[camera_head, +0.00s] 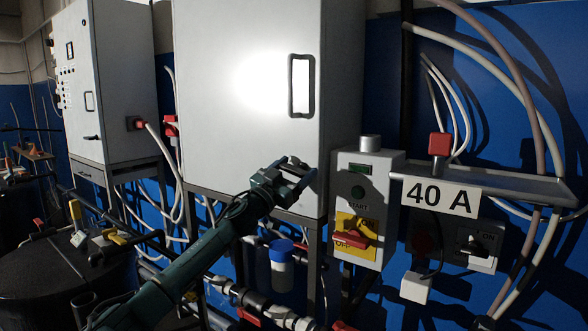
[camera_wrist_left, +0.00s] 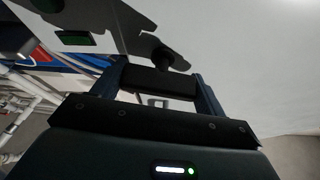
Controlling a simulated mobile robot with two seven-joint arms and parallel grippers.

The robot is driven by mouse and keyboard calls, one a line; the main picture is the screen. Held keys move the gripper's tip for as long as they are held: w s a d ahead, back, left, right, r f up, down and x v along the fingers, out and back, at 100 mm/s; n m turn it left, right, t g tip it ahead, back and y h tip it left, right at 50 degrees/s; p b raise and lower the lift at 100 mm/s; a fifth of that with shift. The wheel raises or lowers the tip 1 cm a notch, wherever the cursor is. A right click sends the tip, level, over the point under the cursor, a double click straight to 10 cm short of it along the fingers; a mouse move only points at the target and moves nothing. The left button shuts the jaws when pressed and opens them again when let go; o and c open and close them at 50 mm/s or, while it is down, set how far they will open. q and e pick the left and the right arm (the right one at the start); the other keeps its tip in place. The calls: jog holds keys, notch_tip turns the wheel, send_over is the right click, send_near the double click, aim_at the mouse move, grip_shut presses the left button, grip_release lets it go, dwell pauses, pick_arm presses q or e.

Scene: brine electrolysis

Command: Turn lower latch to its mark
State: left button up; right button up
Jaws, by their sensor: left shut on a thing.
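My left gripper (camera_head: 293,174) is at the lower right part of the large grey cabinet door (camera_head: 215,120). It is shut on the lower latch, which is mostly hidden by the gripper in the head view. In the left wrist view, a dark bar of the latch (camera_wrist_left: 160,81) lies between the two fingers of the left gripper, with a dark round stub behind it near the pale door surface. I cannot make out the latch's mark in either view. My right gripper is not in view.
Right of the cabinet is a grey control box (camera_head: 366,190) with a red and yellow switch (camera_head: 353,236). A "40 A" sign (camera_head: 441,196) hangs further right. Hoses and pipes crowd the lower area.

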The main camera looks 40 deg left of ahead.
pick_arm(q)
jog(key=m+h+p, duration=0.1)
jog(key=m, duration=0.1)
jog(key=m+h+p, duration=0.1)
jog(key=m, duration=0.2)
jog(key=shift+r+g+h, duration=0.2)
jog(key=shift+g+h, duration=0.1)
jog(key=shift+g, duration=0.1)
jog(key=m+h+p, duration=0.1)
jog(key=m, duration=0.1)
jog(key=m+g+p, duration=0.1)
jog(key=m, duration=0.2)
jog(key=shift+h, duration=0.4)
jog(key=m+g, duration=0.1)
jog(key=m, duration=0.2)
jog(key=shift+f+h+p, duration=0.1)
jog(key=shift+h+p, duration=0.25)
jog(key=shift+h, duration=0.05)
jog(key=m+g, duration=0.1)
jog(key=m, duration=0.2)
jog(key=shift+f+m+g, duration=0.15)
jog(key=shift+m+g, duration=0.45)
jog(key=shift+m, duration=0.8)
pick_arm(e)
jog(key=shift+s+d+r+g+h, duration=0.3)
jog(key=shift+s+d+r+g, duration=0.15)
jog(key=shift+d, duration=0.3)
pick_arm(q)
jog(key=o, duration=1)
